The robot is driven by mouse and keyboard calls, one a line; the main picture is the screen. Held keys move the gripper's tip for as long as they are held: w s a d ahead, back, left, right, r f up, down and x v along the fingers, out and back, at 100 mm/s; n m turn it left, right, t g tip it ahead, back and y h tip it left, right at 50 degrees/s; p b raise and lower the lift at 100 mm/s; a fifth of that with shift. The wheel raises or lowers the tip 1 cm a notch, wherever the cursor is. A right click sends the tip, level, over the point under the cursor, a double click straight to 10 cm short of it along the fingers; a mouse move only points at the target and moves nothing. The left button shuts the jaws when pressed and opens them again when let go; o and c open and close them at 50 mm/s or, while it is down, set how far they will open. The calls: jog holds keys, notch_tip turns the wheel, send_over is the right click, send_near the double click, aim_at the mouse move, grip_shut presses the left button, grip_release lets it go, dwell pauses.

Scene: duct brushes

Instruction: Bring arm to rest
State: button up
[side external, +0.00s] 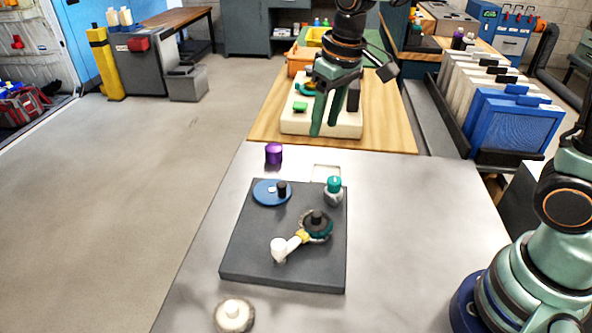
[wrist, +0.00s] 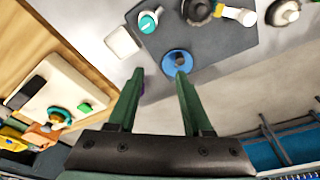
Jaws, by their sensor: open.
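My gripper (side external: 324,130) hangs high over the far end of the grey table, its green fingers pointing down. In the wrist view my gripper (wrist: 160,75) is open, with nothing held between the fingertips. The blue disc with a black knob (side external: 265,192) lies on the dark board (side external: 245,260); it also shows in the wrist view (wrist: 170,60), beyond the fingertips. A teal-capped piece (side external: 334,190) and a round dark piece with a yellow and white handle (side external: 300,239) are also on the board. The purple cylinder (side external: 273,154) stands behind the board, mostly hidden by a finger in the wrist view.
A round pale brush (side external: 234,314) sits at the table's front left. A wooden bench (side external: 390,135) with a cream tray (side external: 345,130) and an orange bin (side external: 300,58) lies behind. A rack of panels (side external: 510,120) stands at right. The table's right part is clear.

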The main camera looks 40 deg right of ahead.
jog(key=s+d+r+m+t, duration=0.1)
jog(key=s+d, duration=0.2)
jog(key=s, duration=0.3)
jog(key=s+d+r+t, duration=0.2)
jog(key=s+d, duration=0.2)
jog(key=s, duration=0.2)
jog(key=shift+r+m, duration=0.25)
jog(key=shift+m, duration=0.15)
jog(key=shift+r, duration=0.1)
jog(key=n+g, duration=0.3)
jog(key=g, duration=0.2)
send_over(282, 184)
jog(key=f, duration=1.1)
jog(key=shift+d+f, duration=0.1)
jog(key=shift+d, duration=0.15)
jog(key=shift+w+a+f, duration=0.1)
jog(key=shift+a+f, duration=0.15)
jog(key=shift+f, duration=4.45)
